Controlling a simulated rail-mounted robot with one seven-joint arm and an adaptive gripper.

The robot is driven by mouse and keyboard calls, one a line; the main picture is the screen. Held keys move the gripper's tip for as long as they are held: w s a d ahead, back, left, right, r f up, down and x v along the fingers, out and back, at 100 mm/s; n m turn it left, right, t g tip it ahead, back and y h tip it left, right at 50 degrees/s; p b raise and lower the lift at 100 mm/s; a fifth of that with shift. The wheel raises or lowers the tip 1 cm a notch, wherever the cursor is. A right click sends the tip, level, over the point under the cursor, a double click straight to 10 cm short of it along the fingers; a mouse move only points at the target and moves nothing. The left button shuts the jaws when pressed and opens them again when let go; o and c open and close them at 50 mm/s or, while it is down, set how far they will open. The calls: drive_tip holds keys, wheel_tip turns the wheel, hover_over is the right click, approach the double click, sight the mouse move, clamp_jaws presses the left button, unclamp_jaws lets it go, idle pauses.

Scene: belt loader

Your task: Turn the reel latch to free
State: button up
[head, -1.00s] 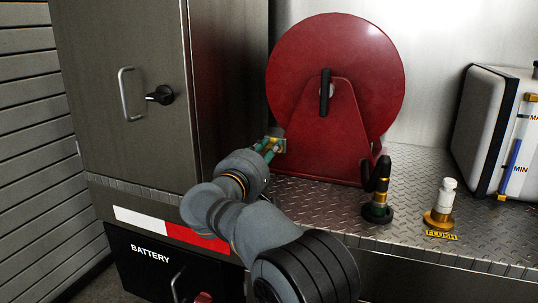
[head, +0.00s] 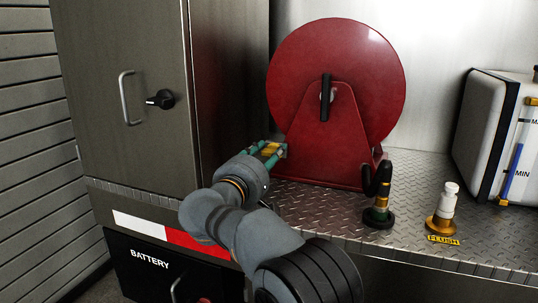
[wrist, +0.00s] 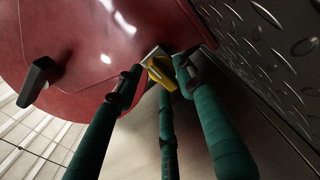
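The red reel (head: 365,70) stands on the tread-plate deck, and its red side fills the upper left of the wrist view (wrist: 75,40). The yellow reel latch (head: 270,148) is low at the reel's left, in front of a small metal plate. In the wrist view the latch (wrist: 160,73) lies between my fingertips. My gripper (wrist: 158,72) has green-wrapped fingers, set apart on both sides of the latch, with another finger below it. The fingers look open; I cannot tell whether any touches the latch.
A grey cabinet (head: 135,60) stands close on the left. A black crank handle (head: 325,97) sits on the reel's face. A black-topped fitting (head: 379,195) and a white-topped flush fitting (head: 447,203) stand on the deck (head: 325,205) to the right.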

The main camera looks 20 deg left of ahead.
drive_tip(key=s, duration=1.1)
drive_tip(key=shift+s+a, duration=0.3)
drive_tip(key=shift+s, duration=0.05)
drive_tip(key=w, duration=1.2)
drive_tip(key=shift+w+d+r+p, duration=0.2)
drive_tip(key=shift+d+p, duration=0.1)
drive_tip(key=shift+p, duration=0.05)
drive_tip(key=shift+s+n+p, duration=0.2)
drive_tip(key=shift+n+p, duration=0.3)
drive_tip(key=shift+p, duration=0.45)
drive_tip(key=shift+s+f+b, duration=0.2)
drive_tip(key=shift+s+b, duration=0.2)
drive_tip(key=shift+s, duration=0.3)
